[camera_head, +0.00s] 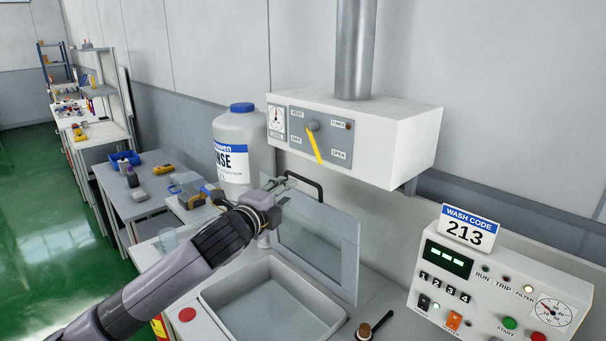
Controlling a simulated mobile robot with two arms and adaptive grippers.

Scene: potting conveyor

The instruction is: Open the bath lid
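The bath lid (318,243) is a clear panel with a pale grey frame. It stands raised, nearly upright, along the back right side of the open grey basin (213,300). Its black arched handle (308,183) is on the top edge. My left arm comes in from the lower left across the basin's left side. My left gripper (278,184) is at the lid's upper left corner, close beside the left end of the handle. Whether its fingers touch or grip the handle is unclear. My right gripper is out of view.
A white vent control box (400,140) with a yellow lever (315,146) hangs above the lid. A white rinse bottle (242,135) stands behind my gripper. A control panel (480,285) with a wash code sign (468,230) is at right. A wooden-handled tool (364,331) is at the front.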

